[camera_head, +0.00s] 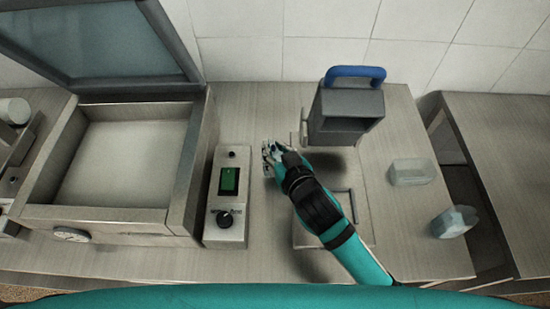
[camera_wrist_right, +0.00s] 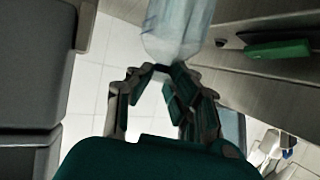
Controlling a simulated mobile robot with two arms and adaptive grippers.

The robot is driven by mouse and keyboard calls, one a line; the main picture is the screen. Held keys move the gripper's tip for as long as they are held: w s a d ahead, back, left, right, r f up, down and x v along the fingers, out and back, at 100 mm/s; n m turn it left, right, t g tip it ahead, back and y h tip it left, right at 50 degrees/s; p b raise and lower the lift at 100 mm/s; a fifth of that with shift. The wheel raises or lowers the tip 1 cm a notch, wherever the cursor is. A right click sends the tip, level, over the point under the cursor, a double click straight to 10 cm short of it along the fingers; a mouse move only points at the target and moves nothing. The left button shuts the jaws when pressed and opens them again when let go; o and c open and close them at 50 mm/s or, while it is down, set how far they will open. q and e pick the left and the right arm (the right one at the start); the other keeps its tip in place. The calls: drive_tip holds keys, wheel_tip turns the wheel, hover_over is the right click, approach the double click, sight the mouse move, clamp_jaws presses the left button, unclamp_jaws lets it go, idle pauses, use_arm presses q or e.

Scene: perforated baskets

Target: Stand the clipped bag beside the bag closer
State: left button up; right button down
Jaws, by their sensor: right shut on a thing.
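My right gripper (camera_head: 268,154) is between the switch box and the bag closer. In the wrist view its fingers (camera_wrist_right: 160,70) are shut on the lower end of a pale, translucent bag (camera_wrist_right: 178,32). The bag extends past the top edge of that view, and I cannot make out a clip on it. In the head view I cannot clearly tell the held bag from the fingers. The bag closer (camera_head: 345,115), a grey block with a blue handle, stands right of the gripper, apart from it. My left gripper is not in view.
Two pale translucent bags (camera_head: 411,172) (camera_head: 453,222) are at the right of the counter. A box with a green switch (camera_head: 228,180) stands left of the gripper. Farther left is a wide chamber (camera_head: 95,215) with its lid raised. A gap separates the counter from the right-hand table.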

wheel_tip(320, 180, down, 4)
drive_tip(key=shift+w+r, duration=0.1)
drive_tip(key=shift+r, duration=0.15)
drive_tip(key=shift+f, duration=0.1)
drive_tip(key=c, duration=1.7)
unclamp_jaws()
drive_tip(key=shift+f, duration=0.2)
drive_tip(key=shift+c, duration=0.2)
drive_tip(key=o, duration=0.5)
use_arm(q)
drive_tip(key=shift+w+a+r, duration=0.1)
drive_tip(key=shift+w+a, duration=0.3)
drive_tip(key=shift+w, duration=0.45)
use_arm(e)
drive_tip(key=shift+r, duration=0.1)
